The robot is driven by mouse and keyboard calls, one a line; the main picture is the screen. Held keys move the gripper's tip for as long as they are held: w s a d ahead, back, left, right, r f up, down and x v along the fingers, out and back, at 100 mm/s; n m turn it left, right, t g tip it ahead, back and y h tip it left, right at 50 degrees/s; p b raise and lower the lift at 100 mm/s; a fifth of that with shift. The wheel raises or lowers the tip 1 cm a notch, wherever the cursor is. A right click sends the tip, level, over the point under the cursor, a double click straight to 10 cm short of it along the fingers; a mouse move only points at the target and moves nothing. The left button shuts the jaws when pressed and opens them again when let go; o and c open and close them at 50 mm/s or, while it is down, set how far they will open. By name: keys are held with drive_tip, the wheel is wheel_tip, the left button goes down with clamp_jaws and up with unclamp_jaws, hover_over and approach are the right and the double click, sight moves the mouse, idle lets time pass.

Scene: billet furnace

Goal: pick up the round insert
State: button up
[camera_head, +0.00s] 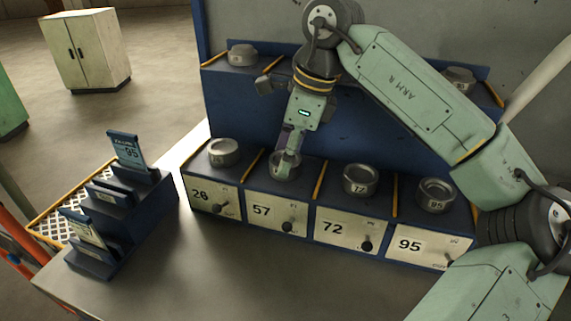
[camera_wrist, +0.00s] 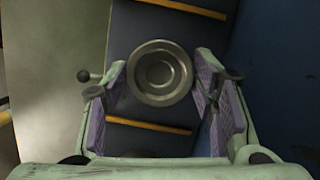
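Several round metal inserts sit on the blue rack (camera_head: 240,180) in labelled bays. The insert in bay 57 (camera_head: 277,170) is under my gripper (camera_head: 287,163) and partly hidden by it. In the wrist view this round grey insert (camera_wrist: 160,88) lies between the two purple-padded fingers, close to their tips, with a small gap on each side. My gripper is open and holds nothing. Other inserts stand upright in bay 26 (camera_head: 224,152), bay 72 (camera_head: 360,180) and bay 95 (camera_head: 436,195).
Yellow dividers (camera_head: 321,182) separate the bays, and black knobs stick out of the front panels. Two more inserts, left (camera_head: 242,54) and right (camera_head: 459,78), sit on the upper shelf. A blue card holder (camera_head: 120,205) stands to the left. The grey tabletop (camera_head: 235,275) in front is clear.

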clamp_jaws()
idle(0.5)
drive_tip(key=shift+r, duration=0.2)
